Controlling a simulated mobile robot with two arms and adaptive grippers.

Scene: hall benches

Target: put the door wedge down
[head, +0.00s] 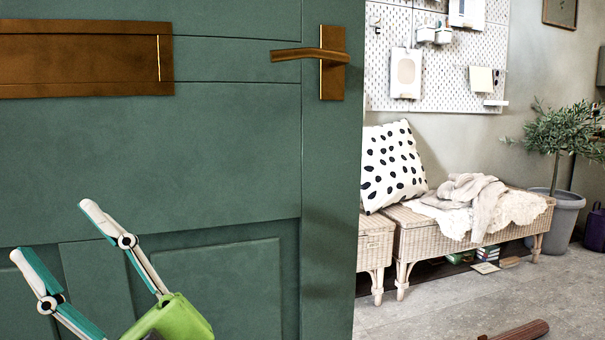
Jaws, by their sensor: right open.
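My right gripper (52,230) is at the lower left, in front of the green door (200,150). Its two fingers are spread apart with nothing between them. A brown, wood-like object (522,330) lies on the floor at the bottom right edge, partly cut off. It may be the door wedge, but I cannot tell. No other thing in view looks like a wedge. The foot of the door is out of the picture. My left gripper is not in view.
The door has a brown lever handle (318,54) and a brown letter plate (85,60). Beyond it are a wicker bench (420,235) with a spotted cushion (391,165), and a potted tree (556,150).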

